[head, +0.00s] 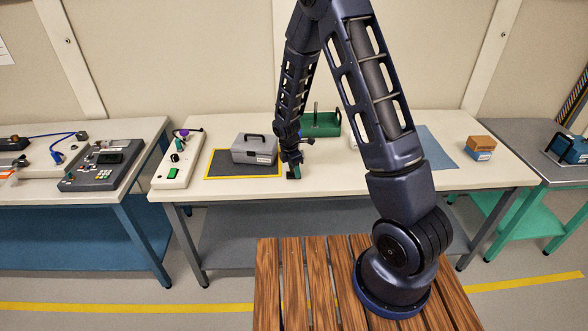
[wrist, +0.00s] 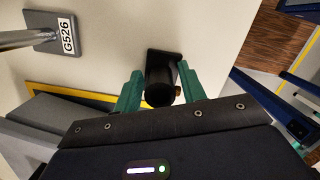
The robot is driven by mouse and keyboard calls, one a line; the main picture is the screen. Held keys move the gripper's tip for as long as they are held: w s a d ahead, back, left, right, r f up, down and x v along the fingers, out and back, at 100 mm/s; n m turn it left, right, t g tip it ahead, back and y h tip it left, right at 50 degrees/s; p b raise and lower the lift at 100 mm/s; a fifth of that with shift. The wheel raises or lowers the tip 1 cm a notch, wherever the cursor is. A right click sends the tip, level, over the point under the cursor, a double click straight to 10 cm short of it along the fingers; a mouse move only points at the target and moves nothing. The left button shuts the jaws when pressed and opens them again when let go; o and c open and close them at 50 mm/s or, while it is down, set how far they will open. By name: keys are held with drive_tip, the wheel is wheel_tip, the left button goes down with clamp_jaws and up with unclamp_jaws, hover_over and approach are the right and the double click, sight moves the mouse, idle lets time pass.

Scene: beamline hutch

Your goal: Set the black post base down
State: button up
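The black post base (wrist: 160,78) shows in the wrist view as a dark upright cylinder on a flat plate, with a small brass knob at its side. In the head view my gripper (head: 293,168) is low over the front part of the white table (head: 330,181), right of the yellow-bordered mat. The post base (head: 292,175) is small and dark there. I cannot tell whether its plate touches the tabletop.
A grey case (head: 254,150) stands on the mat (head: 216,168). A grey plate labelled G526 (wrist: 50,36) carries a metal rod in the wrist view. A green tray (head: 325,125) is behind my gripper. A white switch panel (head: 172,174) lies left. The table's front edge is close by.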

sight(290, 175)
drive_tip(key=shift+o, duration=0.2)
drive_tip(key=shift+r, duration=0.1)
drive_tip(key=r, duration=0.3)
drive_tip(key=a+r, duration=0.1)
drive_tip(key=r, duration=0.6)
drive_tip(key=shift+s+a+r, duration=0.15)
drive_tip(key=shift+s+a, duration=0.1)
drive_tip(key=s+d+r+m+t, duration=0.1)
drive_tip(key=s+d+r+m, duration=0.3)
drive_tip(key=r, duration=0.3)
drive_tip(key=s+d+r+m+y, duration=0.1)
drive_tip(key=s+d+r+m, duration=0.1)
drive_tip(key=d+r+m, duration=0.35)
drive_tip(key=s+d+r+m+t, duration=0.1)
drive_tip(key=s+d+r+m, duration=0.15)
drive_tip(key=d+r, duration=0.45)
drive_tip(key=s+d+r+m, duration=0.2)
drive_tip(key=s+m, duration=0.1)
drive_tip(key=s, duration=0.3)
drive_tip(key=s+d+r+m+t, duration=0.1)
drive_tip(key=s+d+r+m, duration=0.2)
drive_tip(key=s+m, duration=0.1)
drive_tip(key=s+d+r+m, duration=0.2)
drive_tip(key=s+r+m, duration=0.1)
drive_tip(key=s, duration=0.4)
drive_tip(key=shift+s+d+r+m+t+y, duration=0.25)
drive_tip(key=shift+s+d+m+t+y, duration=0.05)
drive_tip(key=shift+s+d+t, duration=0.1)
